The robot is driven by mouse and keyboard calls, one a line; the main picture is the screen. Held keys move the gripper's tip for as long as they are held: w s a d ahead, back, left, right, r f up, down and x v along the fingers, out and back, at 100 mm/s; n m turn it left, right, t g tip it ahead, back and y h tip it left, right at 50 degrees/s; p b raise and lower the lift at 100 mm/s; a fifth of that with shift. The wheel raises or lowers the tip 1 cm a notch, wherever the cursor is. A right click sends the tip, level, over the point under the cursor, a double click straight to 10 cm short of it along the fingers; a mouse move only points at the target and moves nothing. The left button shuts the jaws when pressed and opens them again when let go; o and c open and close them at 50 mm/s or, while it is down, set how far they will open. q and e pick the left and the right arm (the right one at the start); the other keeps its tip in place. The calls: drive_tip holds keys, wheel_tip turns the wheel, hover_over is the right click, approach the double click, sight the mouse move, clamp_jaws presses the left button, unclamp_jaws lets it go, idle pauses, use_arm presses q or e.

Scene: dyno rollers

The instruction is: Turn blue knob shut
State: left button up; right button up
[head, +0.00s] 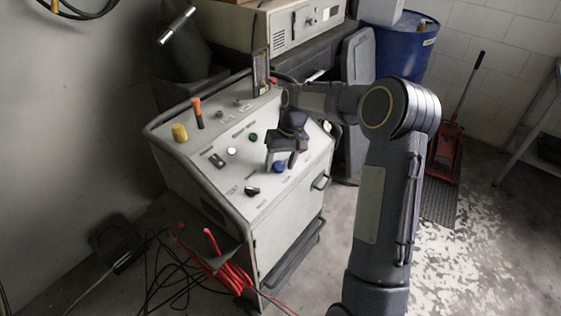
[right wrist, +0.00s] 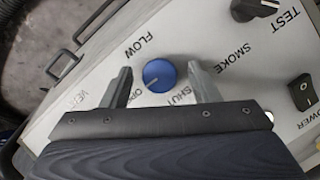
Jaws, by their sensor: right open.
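The blue knob (head: 278,168) sits on the sloped panel of the grey machine, just below my right gripper (head: 281,161) in the head view. In the right wrist view the blue knob (right wrist: 159,74) lies between the two fingers of my right gripper (right wrist: 162,84), with a visible gap on each side. The fingers are open. A pale mark on the knob points toward the lower left, near the partly covered OPEN label. The SHUT label is at the knob's lower right, and FLOW is above left. My left gripper is not in view.
A black TEST knob (right wrist: 254,8) and a black POWER switch (right wrist: 303,92) share the panel. A metal handle (head: 321,182) juts from the machine's side.

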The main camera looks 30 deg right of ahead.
drive_tip(key=c, duration=1)
drive_tip(key=shift+o, duration=0.2)
drive_tip(key=shift+n, duration=0.3)
drive_tip(key=n+h, duration=0.1)
drive_tip(key=n, duration=0.2)
drive_tip(key=shift+a+h+b, duration=0.1)
drive_tip(key=shift+h+b, duration=0.25)
drive_tip(key=shift+h, duration=0.05)
drive_tip(key=n, duration=0.2)
drive_tip(key=n+t+h+b, duration=0.1)
drive_tip(key=n, duration=0.1)
drive_tip(key=shift+s+h, duration=0.1)
drive_tip(key=shift+h, duration=0.2)
drive_tip(key=n+t+h+b, duration=0.1)
drive_tip(key=n+b, duration=0.1)
drive_tip(key=n, duration=0.2)
drive_tip(key=shift+s+a+f, duration=0.1)
drive_tip(key=shift+a, duration=0.05)
drive_tip(key=shift+s+n+t+h+b, duration=0.1)
drive_tip(key=shift+n+t+h+b, duration=0.3)
drive_tip(key=shift+n, duration=0.75)
drive_tip(key=shift+n+t+h+b, duration=0.1)
drive_tip(key=shift+n+t+b, duration=0.5)
drive_tip(key=shift+n, duration=0.55)
